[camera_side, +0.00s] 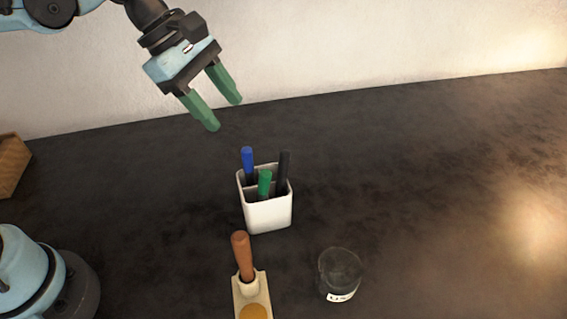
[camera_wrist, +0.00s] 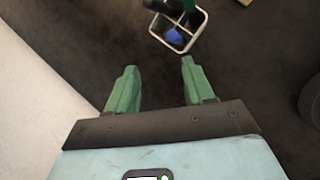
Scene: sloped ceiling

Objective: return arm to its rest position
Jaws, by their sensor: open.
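My gripper (camera_side: 226,114) is in the air at the upper left of the side view, above and behind the white pen holder. Its two green fingers are apart with nothing between them. It also shows in the wrist view (camera_wrist: 158,82), open and empty. The white pen holder (camera_side: 268,215) stands upright on the dark table and holds a blue pen (camera_side: 247,158), a green pen (camera_side: 264,181) and a black pen (camera_side: 284,166). In the wrist view the pen holder (camera_wrist: 184,47) is at the top, beyond the fingertips and apart from them.
A brown box (camera_side: 12,165) is at the left edge. The table's right side is clear; a pale wall (camera_side: 330,50) rises behind.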

